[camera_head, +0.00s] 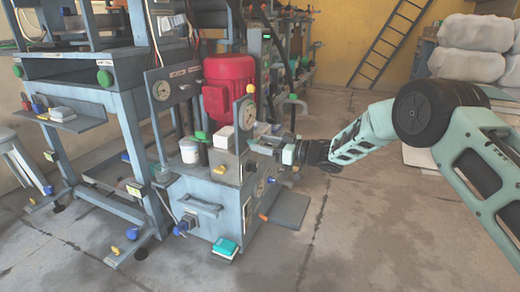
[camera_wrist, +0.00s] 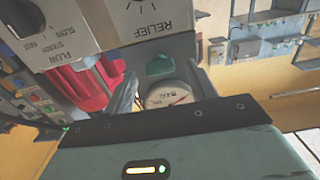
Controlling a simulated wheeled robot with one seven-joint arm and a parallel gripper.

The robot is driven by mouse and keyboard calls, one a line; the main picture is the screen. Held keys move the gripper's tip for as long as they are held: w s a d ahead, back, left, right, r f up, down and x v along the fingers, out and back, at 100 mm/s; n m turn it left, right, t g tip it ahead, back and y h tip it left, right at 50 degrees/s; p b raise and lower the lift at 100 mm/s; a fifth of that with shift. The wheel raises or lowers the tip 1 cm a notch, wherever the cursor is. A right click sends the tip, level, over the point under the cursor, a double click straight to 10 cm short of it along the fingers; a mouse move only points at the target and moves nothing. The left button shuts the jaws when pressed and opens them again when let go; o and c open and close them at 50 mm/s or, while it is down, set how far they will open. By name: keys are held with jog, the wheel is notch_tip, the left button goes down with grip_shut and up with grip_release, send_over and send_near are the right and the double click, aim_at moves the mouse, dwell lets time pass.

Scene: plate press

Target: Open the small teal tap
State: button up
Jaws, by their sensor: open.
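A small teal tap (camera_wrist: 159,65) shows in the wrist view, just below an upside-down "RELIEF" label on a pale panel (camera_wrist: 150,28). My gripper (camera_wrist: 160,78) is open, with one grey finger to each side of the tap. I cannot tell whether either finger touches it. In the head view my gripper (camera_head: 289,154) is at the right side of the blue-grey press unit (camera_head: 205,205). I cannot make out the tap there.
A red motor (camera_head: 229,88) stands on the press unit, with a white pot (camera_head: 189,151) nearby. Open floor lies to the right.

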jog(key=shift+x, duration=0.85)
jog(key=c, duration=1)
